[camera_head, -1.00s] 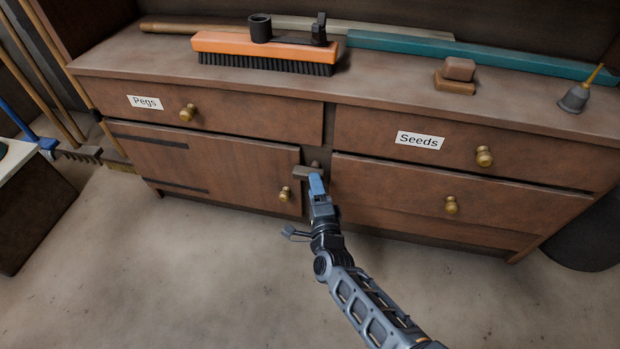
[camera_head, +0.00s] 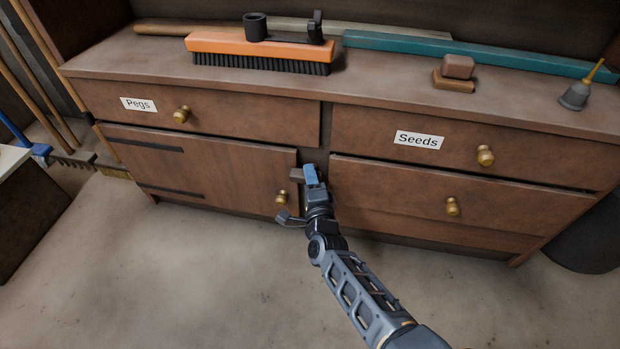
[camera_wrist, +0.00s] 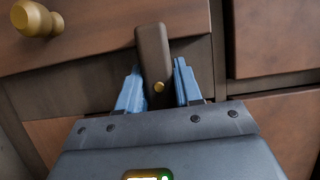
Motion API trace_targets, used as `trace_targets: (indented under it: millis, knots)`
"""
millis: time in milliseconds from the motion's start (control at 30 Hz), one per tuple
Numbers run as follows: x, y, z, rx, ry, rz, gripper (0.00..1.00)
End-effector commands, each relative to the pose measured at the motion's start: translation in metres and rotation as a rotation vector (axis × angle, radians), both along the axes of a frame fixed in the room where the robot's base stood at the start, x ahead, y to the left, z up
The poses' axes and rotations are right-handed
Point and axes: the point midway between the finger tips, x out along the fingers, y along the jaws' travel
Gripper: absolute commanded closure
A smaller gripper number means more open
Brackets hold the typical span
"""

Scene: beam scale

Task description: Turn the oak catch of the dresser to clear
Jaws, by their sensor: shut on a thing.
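The oak catch (camera_head: 296,175) is a small dark brown bar by the right upper edge of the cupboard door (camera_head: 220,176). Its free end reaches left over the door's edge in the head view. In the wrist view the catch (camera_wrist: 151,45) stands nearly upright between the blue fingers, with a brass screw near its lower end, and its upper part overlaps the door (camera_wrist: 90,35). My gripper (camera_head: 311,174) is shut on the catch; it also shows in the wrist view (camera_wrist: 158,88). The gripper hides the catch's right part in the head view.
The door's brass knob (camera_head: 281,197) is close below left of my gripper. The Pegs drawer (camera_head: 230,118) is above and the Seeds drawer (camera_head: 450,145) is upper right. An orange brush (camera_head: 260,45) lies on the dresser top. The floor in front is clear.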

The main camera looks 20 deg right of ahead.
Motion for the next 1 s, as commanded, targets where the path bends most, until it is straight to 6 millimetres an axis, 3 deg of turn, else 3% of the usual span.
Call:
trace_targets:
  millis: [200,567,1000]
  knots:
    - [-0.0003,0.0001,-0.0004,0.0,0.001,0.0,0.95]
    - [-0.0001,-0.0001,0.0027,-0.047,0.036,0.0,0.96]
    - [0.0,0.0002,0.0065,-0.324,0.241,0.0,0.96]
